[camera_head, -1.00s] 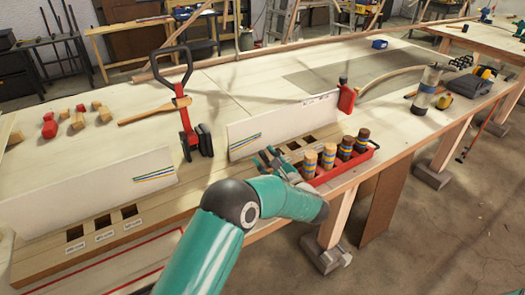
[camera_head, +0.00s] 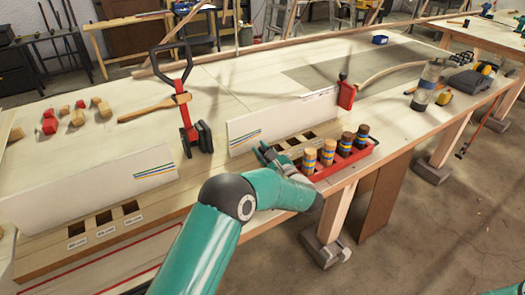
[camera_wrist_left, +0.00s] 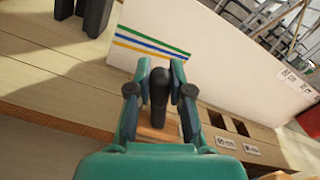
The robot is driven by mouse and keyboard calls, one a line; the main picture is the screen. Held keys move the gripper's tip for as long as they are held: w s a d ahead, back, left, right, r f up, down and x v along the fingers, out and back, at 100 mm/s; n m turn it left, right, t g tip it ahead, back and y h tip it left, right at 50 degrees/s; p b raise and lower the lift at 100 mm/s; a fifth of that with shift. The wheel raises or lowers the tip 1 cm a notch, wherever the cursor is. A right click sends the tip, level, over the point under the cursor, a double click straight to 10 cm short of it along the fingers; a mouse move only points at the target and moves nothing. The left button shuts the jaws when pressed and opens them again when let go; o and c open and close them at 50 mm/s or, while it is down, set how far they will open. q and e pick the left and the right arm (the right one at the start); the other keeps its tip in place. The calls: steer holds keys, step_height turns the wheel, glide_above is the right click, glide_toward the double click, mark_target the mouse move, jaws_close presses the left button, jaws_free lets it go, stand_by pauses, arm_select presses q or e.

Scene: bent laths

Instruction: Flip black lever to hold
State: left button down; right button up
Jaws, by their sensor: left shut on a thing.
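The black lever (camera_wrist_left: 160,88) shows in the left wrist view as a dark rounded bar between my left gripper's fingers (camera_wrist_left: 160,80). The fingers are shut on it, in front of the white board (camera_wrist_left: 215,55) with blue, yellow and green stripes. In the head view my left gripper (camera_head: 268,156) is at the slotted wooden strip, just left of the red tray (camera_head: 345,163). The lever is hidden there by the gripper. My right gripper is out of view.
The red tray holds several striped wooden pegs (camera_head: 328,152). A second white board (camera_head: 105,190) is at left. A clear bottle (camera_head: 426,85) stands at right. The table's middle is mostly clear.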

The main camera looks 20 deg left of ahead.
arm_select(q)
steer(key=shift+d, duration=0.1)
steer(key=shift+w+d+r+m+b, duration=0.1)
steer(key=shift+w+d+m+b, duration=0.25)
steer(key=shift+m+b, duration=0.4)
steer(key=shift+w+d+r+m, duration=0.15)
steer(key=shift+w+m, duration=0.25)
steer(key=shift+m, duration=0.45)
steer(key=shift+w+d+m+b, duration=0.3)
steer(key=shift+w+m+b, duration=0.05)
steer(key=shift+m, duration=0.35)
steer(key=shift+w+d+m, duration=0.5)
steer(key=shift+w+m, duration=0.1)
steer(key=shift+m, duration=0.6)
